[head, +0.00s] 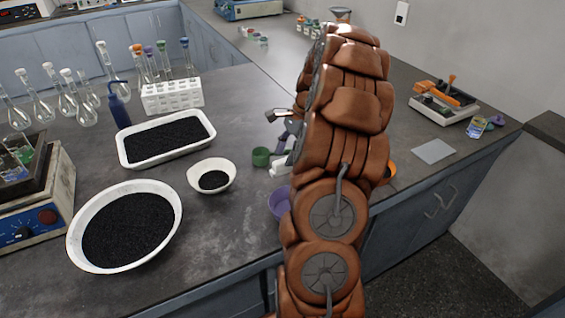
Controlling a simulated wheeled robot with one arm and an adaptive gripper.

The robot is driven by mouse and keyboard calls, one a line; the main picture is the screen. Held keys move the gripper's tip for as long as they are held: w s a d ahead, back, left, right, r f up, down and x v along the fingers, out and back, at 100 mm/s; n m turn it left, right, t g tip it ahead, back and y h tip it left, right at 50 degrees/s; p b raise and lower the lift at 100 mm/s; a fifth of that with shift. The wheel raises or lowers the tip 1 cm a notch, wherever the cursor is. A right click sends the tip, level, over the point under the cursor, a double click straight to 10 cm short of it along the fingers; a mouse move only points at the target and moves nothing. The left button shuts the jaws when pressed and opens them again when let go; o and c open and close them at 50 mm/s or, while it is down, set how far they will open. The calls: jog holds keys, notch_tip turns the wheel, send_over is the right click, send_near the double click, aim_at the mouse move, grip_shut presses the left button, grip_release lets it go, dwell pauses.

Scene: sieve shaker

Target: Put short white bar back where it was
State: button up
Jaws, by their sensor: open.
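My arm rises across the middle right of the head view, and my gripper (281,141) is partly hidden behind it, over the counter. Its visible finger parts stand apart, and I see nothing clearly held. A small white piece (280,168) shows at the lower side of the gripper, next to a green cup. It may be the short white bar or part of the gripper; I cannot tell which. Whatever lies behind my arm is hidden.
A green cup (261,157) and a purple bowl (279,204) stand close to my gripper. Left are a small white bowl (225,167), a large white bowl (76,238), a white tray (128,154) and a tube rack (172,95). A grey plate (434,151) lies right.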

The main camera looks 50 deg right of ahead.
jog(key=v, duration=0.8)
jog(key=shift+r+b, duration=0.15)
jog(key=shift+b, duration=0.25)
jog(key=s+a+r+n+g+h, duration=0.2)
jog(key=a+n, duration=0.8)
jog(key=a, duration=1.5)
jog(key=s+a+f+n+h, duration=0.1)
jog(key=s+a+f+n, duration=0.1)
jog(key=s+a+n, duration=0.4)
jog(key=s+a+f+n+g+h, duration=0.1)
jog(key=s+a+f+n, duration=0.2)
jog(key=s, duration=1.1)
jog(key=a+n, duration=0.2)
jog(key=shift+s+a+n, duration=0.15)
jog(key=shift+a+n, duration=0.25)
jog(key=shift+f, duration=0.15)
notch_tip(320, 180, up, 8)
jog(key=p, duration=0.7)
jog(key=shift+p, duration=0.4)
jog(key=shift+f, duration=0.1)
